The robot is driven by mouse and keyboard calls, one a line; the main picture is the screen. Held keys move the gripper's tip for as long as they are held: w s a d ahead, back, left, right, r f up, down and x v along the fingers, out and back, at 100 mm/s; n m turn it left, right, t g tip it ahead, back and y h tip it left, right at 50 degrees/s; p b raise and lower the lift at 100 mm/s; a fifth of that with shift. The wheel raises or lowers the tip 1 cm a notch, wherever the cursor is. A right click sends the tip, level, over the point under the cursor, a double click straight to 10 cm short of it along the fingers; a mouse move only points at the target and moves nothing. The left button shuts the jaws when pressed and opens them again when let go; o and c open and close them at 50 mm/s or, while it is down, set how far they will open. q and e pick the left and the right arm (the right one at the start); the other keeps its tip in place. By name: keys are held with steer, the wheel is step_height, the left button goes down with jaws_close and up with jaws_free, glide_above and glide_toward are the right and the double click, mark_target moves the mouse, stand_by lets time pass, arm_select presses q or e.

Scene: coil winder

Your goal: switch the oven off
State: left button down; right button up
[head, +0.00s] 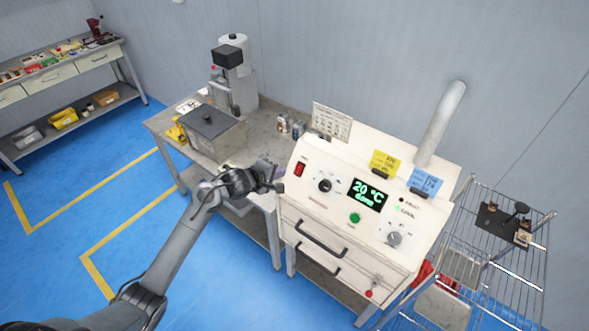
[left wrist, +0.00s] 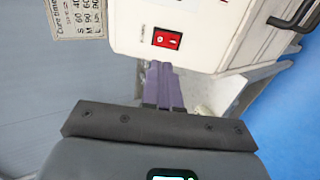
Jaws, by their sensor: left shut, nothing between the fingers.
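The oven (head: 338,160) is a cream cabinet with a sloped control panel. Its display (head: 367,195) glows green and reads 20 °C, with a smaller word like "Done" below. A red rocker switch (head: 300,169) sits at the panel's left end; it also shows in the left wrist view (left wrist: 167,39), in a black frame. Which way the rocker is tipped is unclear. My left gripper (head: 277,178) is shut and empty, just left of the switch. In the left wrist view its fingertips (left wrist: 158,66) lie just below the switch, seemingly apart from it. My right gripper is out of view.
Dials (head: 325,185) and a green button (head: 355,218) share the panel. Drawer handles (head: 320,237) stick out at the front. A bench with a grey box (head: 208,130) stands left, a wire rack (head: 480,255) right. Blue floor at left is clear.

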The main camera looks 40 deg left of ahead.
mark_target(299, 166)
arm_select(q)
steer(key=x, duration=1)
steer(key=shift+b, duration=0.4)
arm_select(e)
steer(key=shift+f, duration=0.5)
